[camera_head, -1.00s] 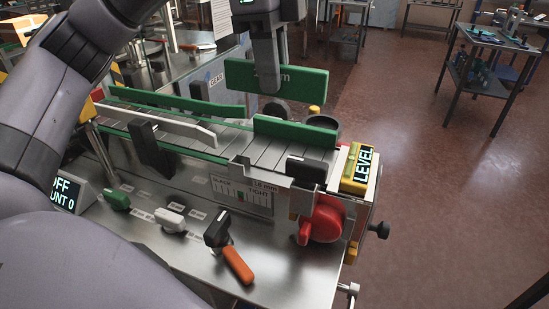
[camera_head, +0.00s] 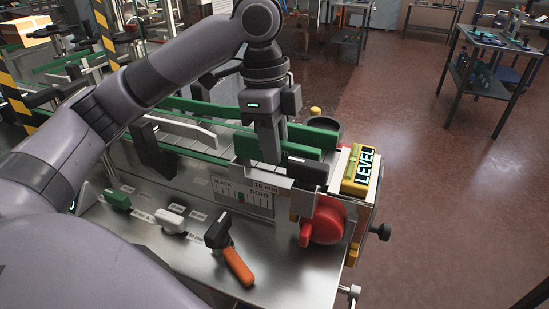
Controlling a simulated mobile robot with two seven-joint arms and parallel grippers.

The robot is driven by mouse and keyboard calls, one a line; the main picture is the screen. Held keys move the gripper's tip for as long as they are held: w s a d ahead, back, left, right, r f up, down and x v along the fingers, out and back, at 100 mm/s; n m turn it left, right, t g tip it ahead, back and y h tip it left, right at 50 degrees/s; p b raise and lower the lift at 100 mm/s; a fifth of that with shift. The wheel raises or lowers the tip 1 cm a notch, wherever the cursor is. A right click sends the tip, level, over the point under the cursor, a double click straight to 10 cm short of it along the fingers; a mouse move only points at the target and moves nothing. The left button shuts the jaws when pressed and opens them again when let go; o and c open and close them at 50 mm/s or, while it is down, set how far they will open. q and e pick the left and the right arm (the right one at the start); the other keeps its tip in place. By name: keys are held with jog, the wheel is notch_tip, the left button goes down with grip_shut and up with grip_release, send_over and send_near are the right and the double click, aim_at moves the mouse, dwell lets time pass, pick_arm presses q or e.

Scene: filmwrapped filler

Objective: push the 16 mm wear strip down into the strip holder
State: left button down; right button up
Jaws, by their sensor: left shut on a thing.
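My left gripper (camera_head: 269,155) comes down from above and is shut on the green wear strip (camera_head: 245,147). The strip shows on both sides of the fingers, low at the near side of the conveyor and roughly level. Its lower edge is partly hidden, so I cannot tell how deep it sits. The metal strip holder (camera_head: 279,184) is at the near right end of the conveyor, just below the strip. Another green guide (camera_head: 318,137) stands behind the strip. My right gripper is not in view.
A black block (camera_head: 307,172), a red knob (camera_head: 326,221) and a yellow LEVEL box (camera_head: 361,171) crowd the right end. A slack/tight gauge (camera_head: 242,192) is on the front. An orange-handled lever (camera_head: 238,265) lies before it. Open floor is to the right.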

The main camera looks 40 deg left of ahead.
pick_arm(q)
jog(key=shift+f, duration=1.7)
jog(key=shift+f, duration=0.1)
jog(key=c, duration=1)
grip_release()
jog(key=r, duration=0.4)
jog(key=a+r, duration=0.1)
jog(key=r, duration=0.7)
jog(key=shift+s+a, duration=0.15)
jog(key=shift+a, duration=0.05)
jog(key=shift+r, duration=0.1)
